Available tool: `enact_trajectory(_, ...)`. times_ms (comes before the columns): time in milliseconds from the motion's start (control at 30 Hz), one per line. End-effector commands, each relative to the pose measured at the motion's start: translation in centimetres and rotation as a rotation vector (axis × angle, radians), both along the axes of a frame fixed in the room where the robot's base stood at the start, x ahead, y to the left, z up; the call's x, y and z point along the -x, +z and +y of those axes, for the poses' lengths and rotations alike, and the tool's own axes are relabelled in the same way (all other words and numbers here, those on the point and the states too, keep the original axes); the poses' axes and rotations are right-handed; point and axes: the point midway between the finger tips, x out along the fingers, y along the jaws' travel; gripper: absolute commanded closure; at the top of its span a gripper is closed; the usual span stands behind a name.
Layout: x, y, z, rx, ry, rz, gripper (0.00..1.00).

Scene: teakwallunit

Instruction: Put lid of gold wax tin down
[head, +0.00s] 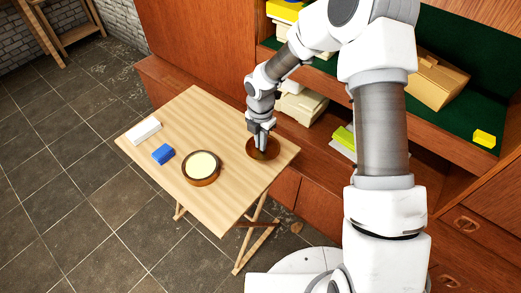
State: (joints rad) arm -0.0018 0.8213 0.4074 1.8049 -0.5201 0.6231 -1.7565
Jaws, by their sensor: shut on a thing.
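The open gold wax tin (201,168) stands on the small wooden table (225,205), a round brown tin with pale cream wax showing. Its lid (264,150), a dark brown-gold disc, is to the right of the tin, at the table's right part. My gripper (261,147) points down over the lid and is shut on it. The fingers hide part of the lid. I cannot tell whether the lid touches the table top or is held just above it.
The front of the table is clear. A wooden wall unit (190,50) stands close behind, with boxes and a yellow block (484,138) on its shelves.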

Motion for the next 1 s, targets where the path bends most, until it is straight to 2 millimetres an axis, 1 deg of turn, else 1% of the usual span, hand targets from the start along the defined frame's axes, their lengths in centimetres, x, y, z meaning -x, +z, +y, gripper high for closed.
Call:
enact_trajectory(67,-0.4,-0.2,0.1,0.0,0.0,0.0,1.0)
enact_trajectory(167,-0.4,-0.9,0.1,0.001,0.001,0.002,1.0)
enact_trajectory(400,-0.4,-4.1,0.1,0.002,0.001,0.002,1.0)
enact_trajectory(667,-0.5,-4.3,0.1,0.001,0.0,-0.001,1.0)
enact_trajectory(800,-0.4,-4.7,0.1,0.0,0.0,0.0,1.0)
enact_trajectory(833,-0.5,-4.6,0.1,0.0,0.0,0.0,0.85)
enact_trajectory(967,-0.5,-4.6,0.1,0.0,0.0,0.0,0.62)
enact_trajectory(1000,-0.5,-4.6,0.1,0.0,0.0,0.0,0.6)
